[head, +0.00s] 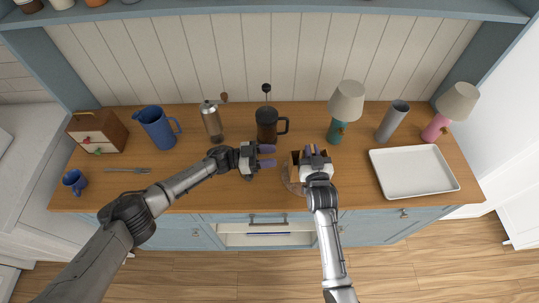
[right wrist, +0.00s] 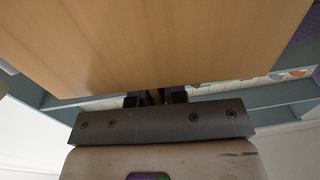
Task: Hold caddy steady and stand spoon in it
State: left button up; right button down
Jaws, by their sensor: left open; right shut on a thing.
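A dark brown, box-like piece (head: 295,157), which looks like part of the caddy, shows at the left side of my right gripper (head: 314,150). The gripper and its wrist cover most of it. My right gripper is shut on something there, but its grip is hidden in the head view. In the right wrist view the dark fingertips (right wrist: 157,97) show only partly, and the held part cannot be made out. My left gripper (head: 267,156) is open and empty, left of the caddy, fingers pointing right. I cannot make out a spoon.
A fork-like utensil (head: 128,170) lies on the left counter near a blue mug (head: 75,181). A blue pitcher (head: 157,128), grinder (head: 212,122) and French press (head: 267,125) stand behind. A teal lamp (head: 345,105), grey cylinder (head: 391,122) and white tray (head: 412,171) are right.

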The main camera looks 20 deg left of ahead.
jog(key=c, duration=1.1)
grip_release()
jog(key=shift+s, duration=0.1)
